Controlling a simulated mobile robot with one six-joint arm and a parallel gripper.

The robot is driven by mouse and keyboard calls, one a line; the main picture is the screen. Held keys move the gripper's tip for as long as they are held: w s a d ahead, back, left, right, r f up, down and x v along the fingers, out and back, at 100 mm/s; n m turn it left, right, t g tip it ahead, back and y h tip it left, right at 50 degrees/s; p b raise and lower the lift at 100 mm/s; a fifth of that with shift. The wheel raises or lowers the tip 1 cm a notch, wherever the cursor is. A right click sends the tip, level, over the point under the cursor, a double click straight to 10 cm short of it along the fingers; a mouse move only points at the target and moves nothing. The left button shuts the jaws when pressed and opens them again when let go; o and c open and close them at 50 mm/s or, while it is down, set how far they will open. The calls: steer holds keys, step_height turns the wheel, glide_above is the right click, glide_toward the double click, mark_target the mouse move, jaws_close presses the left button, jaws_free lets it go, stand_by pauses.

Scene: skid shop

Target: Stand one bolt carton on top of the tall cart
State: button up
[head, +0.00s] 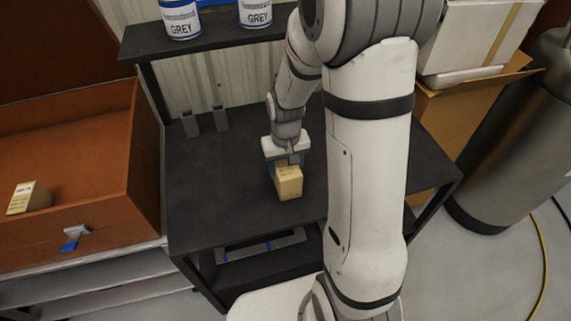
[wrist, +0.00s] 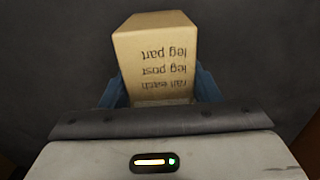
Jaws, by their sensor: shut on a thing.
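My gripper (head: 286,156) is shut on a small tan carton (head: 289,183), and its blue fingers grip the carton's sides. In the wrist view the carton (wrist: 155,55) carries upside-down print that seems to read "leg part", "leg post" and "rail batch". The carton is over the dark top (head: 205,205) of a black stand with a raised back shelf, perhaps the tall cart. I cannot tell whether the carton touches that top. A second tan carton (head: 22,197) with a printed label rests in the orange-brown bin at the left.
The orange-brown bin (head: 100,218) has a blue-tabbed latch on its front. Paint cans marked GREY (head: 181,20) stand on the raised shelf (head: 215,42). Two grey upright pieces (head: 220,117) stand at the back of the dark top. Boxes (head: 475,35) and a metal drum (head: 515,130) are at right.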

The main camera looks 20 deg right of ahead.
steer(key=shift+s, duration=0.1)
steer(key=shift+f, duration=0.15)
steer(key=o, duration=1.3)
step_height(320, 180, up, 12)
steer(key=s+r+t, duration=0.1)
steer(key=s+r, duration=0.2)
steer(key=s, duration=0.4)
steer(key=s+r+t, duration=0.2)
steer(key=s+r, duration=0.1)
steer(key=s, duration=0.4)
steer(key=shift+s, duration=0.1)
